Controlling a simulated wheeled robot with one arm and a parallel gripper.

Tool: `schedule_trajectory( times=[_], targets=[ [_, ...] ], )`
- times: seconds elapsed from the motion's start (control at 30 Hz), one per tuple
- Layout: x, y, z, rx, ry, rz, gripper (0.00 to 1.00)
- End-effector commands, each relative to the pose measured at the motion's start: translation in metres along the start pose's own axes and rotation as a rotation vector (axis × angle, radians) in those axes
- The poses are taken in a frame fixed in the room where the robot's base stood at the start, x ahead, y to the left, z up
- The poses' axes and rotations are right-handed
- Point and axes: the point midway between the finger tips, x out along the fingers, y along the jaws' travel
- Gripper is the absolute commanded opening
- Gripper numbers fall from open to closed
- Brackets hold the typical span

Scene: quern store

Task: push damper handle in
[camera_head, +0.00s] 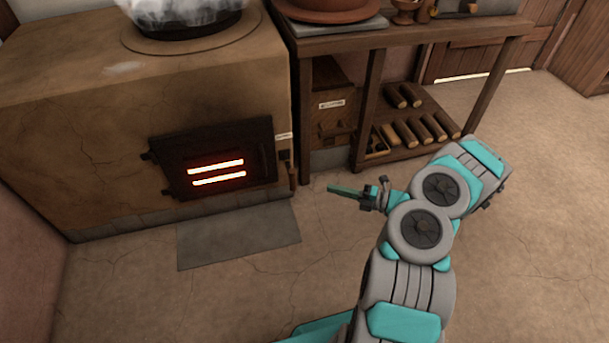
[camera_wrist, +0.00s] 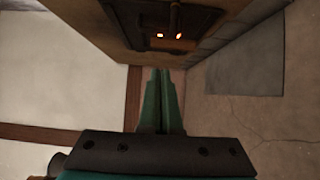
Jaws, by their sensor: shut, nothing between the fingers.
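A dark fire door (camera_head: 215,158) with two glowing slots is set in the front of the clay stove (camera_head: 80,130). To the right of the door, a small dark fitting (camera_head: 284,155) sits under a pale label (camera_head: 283,136), by the stove's corner. A short brown handle-like piece (camera_head: 292,178) is below it; I cannot tell for sure which is the damper handle. In the wrist view a brown bar (camera_wrist: 172,44) crosses just beyond the glowing slots. My gripper (camera_head: 332,189) is shut and empty, with free space between it and the stove. Its green fingers (camera_wrist: 164,72) point toward the stove front.
A grey floor sheet (camera_head: 240,236) lies before the stove. A wooden bench (camera_head: 440,32) stands to the right, with several rolls (camera_head: 420,130) on its lower shelf and a labelled wooden box (camera_head: 333,115) beside the stove. The floor (camera_head: 540,200) at right is clear.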

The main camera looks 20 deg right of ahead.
Motion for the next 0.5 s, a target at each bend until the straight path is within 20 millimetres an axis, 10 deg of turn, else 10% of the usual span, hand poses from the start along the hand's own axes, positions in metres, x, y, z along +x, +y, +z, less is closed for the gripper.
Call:
schedule_trajectory(
  times=[0.5],
  targets=[
    [0.08, -0.002, -0.001, 0.003, 0.003, -0.002, 0.0]
  ],
)
